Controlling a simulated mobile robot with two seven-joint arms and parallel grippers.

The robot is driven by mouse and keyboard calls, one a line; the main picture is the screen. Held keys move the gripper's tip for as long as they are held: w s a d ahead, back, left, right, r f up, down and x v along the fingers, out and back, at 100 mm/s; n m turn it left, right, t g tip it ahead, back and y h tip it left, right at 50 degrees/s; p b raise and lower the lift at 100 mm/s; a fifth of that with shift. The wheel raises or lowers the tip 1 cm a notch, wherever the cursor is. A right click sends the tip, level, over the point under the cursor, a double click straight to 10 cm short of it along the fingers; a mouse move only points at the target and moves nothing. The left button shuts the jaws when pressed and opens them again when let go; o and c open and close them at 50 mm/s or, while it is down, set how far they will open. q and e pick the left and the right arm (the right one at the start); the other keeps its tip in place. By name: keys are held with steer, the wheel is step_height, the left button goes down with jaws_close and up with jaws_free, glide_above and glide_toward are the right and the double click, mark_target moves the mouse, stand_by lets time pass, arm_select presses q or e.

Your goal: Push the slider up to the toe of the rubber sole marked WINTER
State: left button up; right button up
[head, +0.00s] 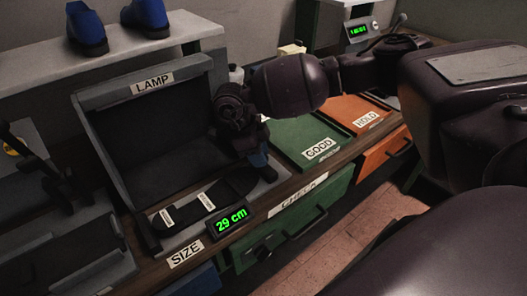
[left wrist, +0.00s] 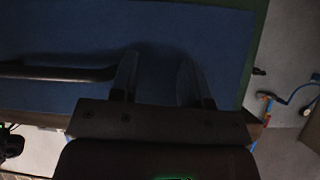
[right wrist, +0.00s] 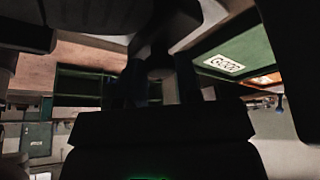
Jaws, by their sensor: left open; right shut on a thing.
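A dark rubber sole (head: 228,193) lies on the grey SIZE gauge (head: 190,235) in front of the LAMP box. It bears two small white labels whose words are too small to read. Whether the slider touches the sole cannot be told. The gauge's display (head: 231,220) reads 29 cm. In the dark right wrist view the right gripper (right wrist: 165,88) is hard to make out. My left gripper (left wrist: 158,78) is open and empty before a blue panel.
The grey LAMP box (head: 150,80) stands behind the gauge. The green GOOD tray (head: 300,135) and the orange HOLD tray (head: 352,108) are to the right. Blue shoes (head: 87,28) stand on a shelf. A dark bar (left wrist: 55,72) runs beside the left gripper.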

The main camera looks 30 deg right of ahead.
steer(key=o, duration=0.7)
steer(key=shift+a, duration=0.35)
steer(key=shift+d, duration=0.1)
steer(key=v, duration=1)
steer(key=shift+w+r, duration=0.1)
steer(key=shift+r, duration=0.25)
